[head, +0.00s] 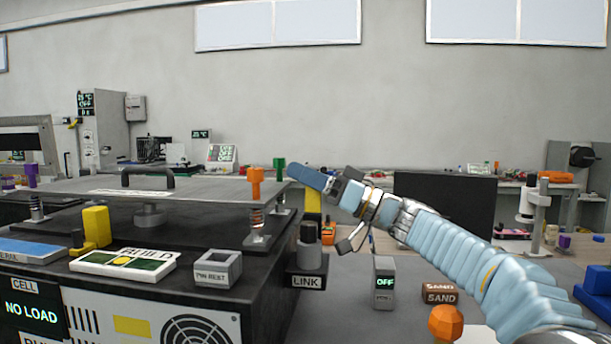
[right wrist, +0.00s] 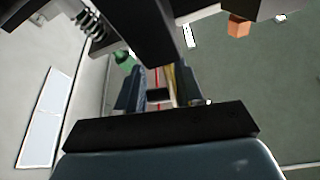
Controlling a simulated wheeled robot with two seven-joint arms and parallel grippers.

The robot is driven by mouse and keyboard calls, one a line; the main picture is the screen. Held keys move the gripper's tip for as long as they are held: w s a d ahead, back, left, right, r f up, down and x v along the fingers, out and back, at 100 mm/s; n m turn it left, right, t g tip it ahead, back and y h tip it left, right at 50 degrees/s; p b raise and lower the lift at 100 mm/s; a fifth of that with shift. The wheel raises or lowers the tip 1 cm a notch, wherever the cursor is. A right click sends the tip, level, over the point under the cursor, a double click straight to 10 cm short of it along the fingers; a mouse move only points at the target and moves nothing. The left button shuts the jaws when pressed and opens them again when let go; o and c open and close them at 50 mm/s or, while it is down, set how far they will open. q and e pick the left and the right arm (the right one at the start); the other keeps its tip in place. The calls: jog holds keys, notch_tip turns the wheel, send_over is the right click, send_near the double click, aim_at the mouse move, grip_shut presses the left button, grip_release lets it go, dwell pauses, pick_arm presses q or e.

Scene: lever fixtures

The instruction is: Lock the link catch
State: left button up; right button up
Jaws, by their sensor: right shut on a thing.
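The link catch stands at the right edge of the dark machine. It has a LINK label (head: 306,282), a grey and black post (head: 311,250) and an upright yellow lever (head: 313,203). My right gripper (head: 308,178) is at the lever's upper end and hides its top. In the right wrist view, my right gripper's fingers (right wrist: 158,88) stand close together, with a yellow strip (right wrist: 169,84) between them. The gripper is shut on the yellow lever. The exact contact is small and partly hidden. My left gripper is not in view.
An orange knob (head: 255,182) and a green knob (head: 279,168) stand on the plate's right corner, close to the gripper. An OFF display box (head: 384,283), a SAND block (head: 440,292) and an orange knob (head: 446,322) are below my right arm.

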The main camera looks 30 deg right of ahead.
jog(key=shift+s+a+r+n+g+y, duration=0.1)
jog(key=shift+s+a+n+g+y, duration=0.4)
jog(key=shift+n, duration=1.05)
jog(key=shift+s+a+r+n+g+y, duration=0.1)
jog(key=shift+s+a+n+g+y, duration=0.25)
jog(key=shift+n+g, duration=0.9)
jog(key=shift+s+a+n+g+y, duration=0.25)
jog(key=shift+s+n+y, duration=0.35)
jog(key=shift+n, duration=1.3)
jog(key=shift+w, duration=0.1)
jog(key=o, duration=1)
jog(key=b+v, duration=0.2)
jog(key=v, duration=1.2)
jog(key=shift+w, duration=0.1)
